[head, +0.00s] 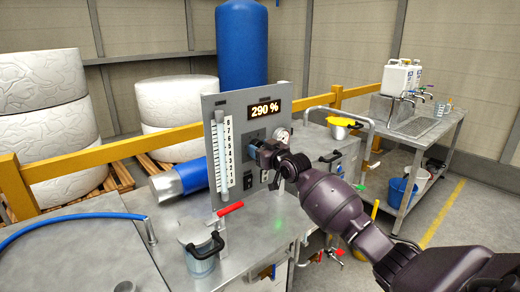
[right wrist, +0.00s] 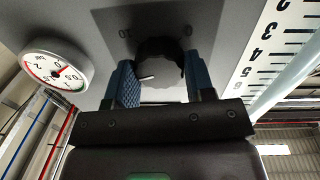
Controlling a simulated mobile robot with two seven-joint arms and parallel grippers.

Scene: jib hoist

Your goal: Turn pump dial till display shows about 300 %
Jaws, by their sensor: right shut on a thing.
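The display (head: 265,109) near the top of the grey panel (head: 213,103) reads 290 %. The pump dial (right wrist: 160,65) is a dark round knob with a white pointer line, seen in the right wrist view. My right gripper (right wrist: 160,85) is shut on the dial, with a blue finger pad on each side of it. In the head view the right gripper (head: 258,155) reaches the panel below the display and hides the dial. My left gripper is not in view.
A pressure gauge (right wrist: 57,71) sits beside the dial, and a numbered scale (head: 223,150) with a clear tube stands on the panel's left.

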